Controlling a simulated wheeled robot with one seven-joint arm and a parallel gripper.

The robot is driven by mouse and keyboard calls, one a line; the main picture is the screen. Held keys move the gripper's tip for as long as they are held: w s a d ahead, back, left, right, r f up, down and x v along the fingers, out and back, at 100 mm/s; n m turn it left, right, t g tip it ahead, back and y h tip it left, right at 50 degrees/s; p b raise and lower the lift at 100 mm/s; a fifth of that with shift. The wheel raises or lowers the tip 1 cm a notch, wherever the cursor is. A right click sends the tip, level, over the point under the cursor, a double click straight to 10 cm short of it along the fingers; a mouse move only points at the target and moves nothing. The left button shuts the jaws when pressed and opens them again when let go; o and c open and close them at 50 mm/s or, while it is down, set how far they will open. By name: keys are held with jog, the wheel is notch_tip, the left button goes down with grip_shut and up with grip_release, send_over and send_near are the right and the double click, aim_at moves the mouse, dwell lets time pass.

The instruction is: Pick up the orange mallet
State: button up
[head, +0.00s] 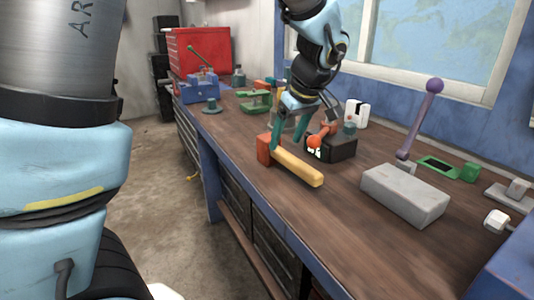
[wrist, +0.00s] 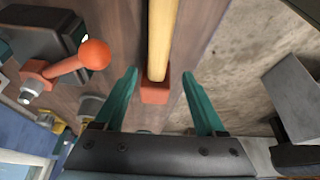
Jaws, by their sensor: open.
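The orange mallet lies on the wooden workbench, with an orange block head (head: 264,149) and a pale yellow handle (head: 298,167) pointing toward the lower right. In the wrist view, its handle (wrist: 161,38) runs up from the head (wrist: 155,91), centred between my fingers. My gripper (head: 289,142) is open, with teal fingers pointing down over the mallet near the head. In the wrist view, the gripper (wrist: 160,74) has one finger on each side of the mallet with a gap to both. I cannot tell the exact height of the fingertips.
A dark box with an orange ball-ended lever (head: 316,142) stands close behind the mallet; the lever ball (wrist: 94,54) is left of my fingers. A grey block (head: 404,194) lies to the right. The bench front edge (head: 262,222) is near. Bare wood lies right of the handle.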

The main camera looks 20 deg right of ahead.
aim_at(284, 152)
jog(key=p+x, duration=0.1)
jog(key=x, duration=0.5)
jog(key=shift+d+f+p, duration=0.2)
jog(key=shift+p, duration=0.2)
jog(key=shift+f, duration=0.15)
jog(key=shift+f+b, duration=0.25)
jog(key=shift+b, duration=0.3)
dwell(0.3)
grip_shut()
dwell(0.4)
dwell(0.9)
